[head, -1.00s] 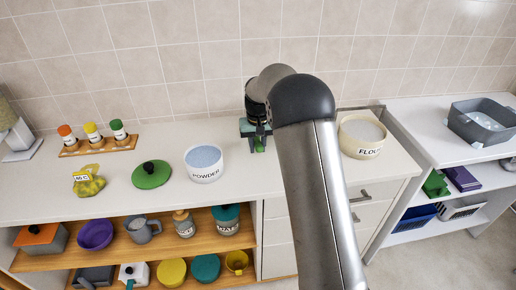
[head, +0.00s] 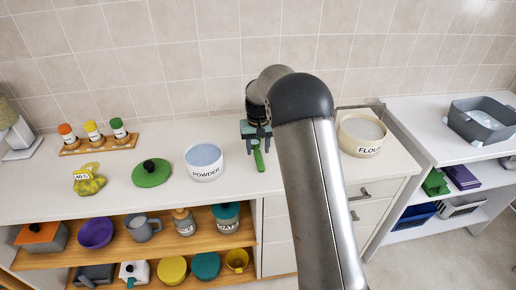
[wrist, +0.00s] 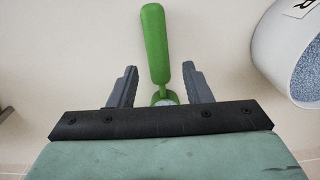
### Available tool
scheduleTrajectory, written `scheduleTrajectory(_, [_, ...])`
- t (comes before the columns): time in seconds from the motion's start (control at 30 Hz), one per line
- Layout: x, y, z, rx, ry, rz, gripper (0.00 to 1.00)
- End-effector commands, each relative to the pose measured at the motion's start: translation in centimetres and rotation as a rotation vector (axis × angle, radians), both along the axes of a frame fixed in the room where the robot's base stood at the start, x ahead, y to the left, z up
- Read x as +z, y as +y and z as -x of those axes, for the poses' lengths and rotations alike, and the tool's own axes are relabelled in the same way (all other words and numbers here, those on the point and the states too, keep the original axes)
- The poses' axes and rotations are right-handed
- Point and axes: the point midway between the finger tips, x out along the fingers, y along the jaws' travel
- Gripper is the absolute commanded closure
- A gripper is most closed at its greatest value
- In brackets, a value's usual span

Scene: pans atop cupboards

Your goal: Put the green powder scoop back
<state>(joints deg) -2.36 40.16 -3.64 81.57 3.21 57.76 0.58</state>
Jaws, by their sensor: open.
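The green powder scoop (head: 259,159) is at the white counter, to the right of the POWDER tub. In the wrist view its green handle (wrist: 155,45) points away from my gripper, and its far end is partly hidden by the gripper body. My gripper (head: 257,144) is open, with the scoop between its two fingers; the wrist view (wrist: 159,72) shows gaps on both sides. The white POWDER tub (head: 204,173), full of bluish powder, stands upright to the left; its side also shows in the wrist view (wrist: 267,45).
A green lid with a black knob (head: 152,173) lies left of the tub. A FLOUR tub (head: 361,150) stands to the right, beyond my arm. A yellow bag (head: 89,183) and a spice rack (head: 98,146) are farther left. The counter in front of the scoop is clear.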

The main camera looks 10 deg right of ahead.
Motion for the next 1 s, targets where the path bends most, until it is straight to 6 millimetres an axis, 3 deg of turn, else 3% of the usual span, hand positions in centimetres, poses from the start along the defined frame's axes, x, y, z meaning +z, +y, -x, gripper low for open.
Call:
scheduleTrajectory(0.5, [9.9,-0.1,0.0,0.0,-0.003,0.0,0.55])
scheduleTrajectory(0.8, [11.6,-0.1,0.3,0.0,-0.001,0.0,0.55])
scheduleTrajectory(0.93, [12.7,-0.2,2.9,0.001,-0.004,-0.004,0.55])
scheduleTrajectory(1.0, [13.5,-0.2,5.9,0.004,-0.008,-0.007,0.55])
